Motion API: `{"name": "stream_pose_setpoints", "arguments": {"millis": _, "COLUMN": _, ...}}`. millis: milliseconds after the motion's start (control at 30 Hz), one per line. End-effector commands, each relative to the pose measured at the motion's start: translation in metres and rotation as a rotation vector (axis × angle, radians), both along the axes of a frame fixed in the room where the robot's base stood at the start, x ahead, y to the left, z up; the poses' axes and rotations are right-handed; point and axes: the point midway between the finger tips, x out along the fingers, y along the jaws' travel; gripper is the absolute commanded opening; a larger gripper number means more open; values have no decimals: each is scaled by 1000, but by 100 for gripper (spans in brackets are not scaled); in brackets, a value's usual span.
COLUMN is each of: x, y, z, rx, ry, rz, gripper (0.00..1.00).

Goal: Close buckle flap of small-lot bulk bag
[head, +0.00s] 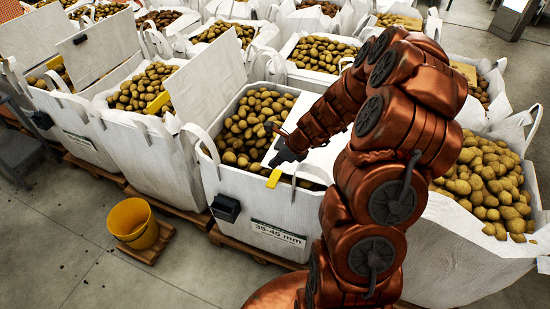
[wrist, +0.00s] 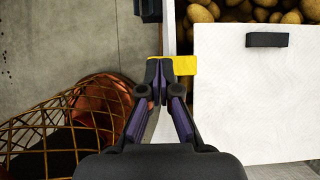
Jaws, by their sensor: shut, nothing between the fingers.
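The small-lot bulk bag (head: 242,181) is a white bag labelled 35-45 mm, filled with potatoes. Its white flap (head: 310,145) lies low across the right part of the opening, with a yellow tab (head: 273,179) at its edge near the front rim. A black buckle block (head: 225,208) sits on the bag's front face, left of the label. My gripper (head: 278,161) is shut and empty beside the tab. In the wrist view my gripper's fingertips (wrist: 159,72) are right at the yellow tab (wrist: 185,65), left of the flap (wrist: 255,105). Whether they touch it is unclear.
Several potato-filled bags stand close around, including one at left with a raised flap (head: 207,80). Open grey floor (head: 75,235) lies in front of the bags.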

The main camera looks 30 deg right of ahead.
Motion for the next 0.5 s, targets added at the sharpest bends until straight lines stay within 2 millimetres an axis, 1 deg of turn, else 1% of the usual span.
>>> {"name": "stream_pose_setpoints", "arguments": {"millis": 367, "x": 0, "y": 0, "z": 0, "rx": 0, "ry": 1, "rz": -1, "gripper": 0}}
{"name": "stream_pose_setpoints", "arguments": {"millis": 500, "x": 0, "y": 0, "z": 5, "rx": -1, "ry": 1, "rz": 0, "gripper": 0}}
